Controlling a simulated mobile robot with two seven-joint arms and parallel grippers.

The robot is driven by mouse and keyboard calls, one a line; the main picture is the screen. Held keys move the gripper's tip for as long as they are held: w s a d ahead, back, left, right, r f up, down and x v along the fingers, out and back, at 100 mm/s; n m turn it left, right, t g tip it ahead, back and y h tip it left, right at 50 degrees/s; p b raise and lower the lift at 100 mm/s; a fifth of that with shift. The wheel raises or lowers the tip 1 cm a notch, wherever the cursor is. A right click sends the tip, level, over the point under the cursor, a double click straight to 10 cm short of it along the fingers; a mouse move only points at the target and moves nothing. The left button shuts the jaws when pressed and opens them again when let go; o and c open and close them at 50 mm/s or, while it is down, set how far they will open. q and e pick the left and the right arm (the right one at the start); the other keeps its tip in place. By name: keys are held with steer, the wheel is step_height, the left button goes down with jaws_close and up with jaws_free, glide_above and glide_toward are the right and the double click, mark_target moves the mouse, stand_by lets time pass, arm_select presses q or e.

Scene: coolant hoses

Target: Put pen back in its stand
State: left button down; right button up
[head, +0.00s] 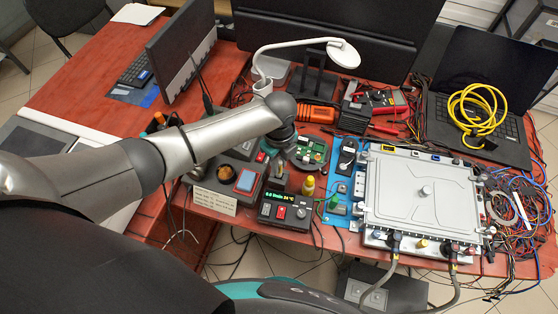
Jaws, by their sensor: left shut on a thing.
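My left gripper (281,167) points down above the back of the electronics bench, at the end of my grey arm. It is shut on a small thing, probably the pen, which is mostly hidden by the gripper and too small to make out. A dark soldering stand (212,187) with a round opening holding brass-coloured wool (226,173) stands just left of the gripper. I cannot tell whether the held thing touches the stand. My right gripper is not in view.
A small black unit with a green display (284,212) stands in front of the gripper. A green circuit board (313,151) lies to its right. A large grey plate (424,190) and a laptop with coiled yellow cable (478,110) fill the right. A white lamp (343,53) overhangs the back.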

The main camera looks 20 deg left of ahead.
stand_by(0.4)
arm_select(q)
steer(key=shift+f+b, duration=0.8)
steer(key=shift+f, duration=0.35)
steer(key=shift+f, duration=0.1)
steer(key=shift+c, duration=0.7)
jaws_free()
stand_by(0.3)
steer(key=shift+r+p, duration=2.8)
steer(key=shift+p, duration=0.25)
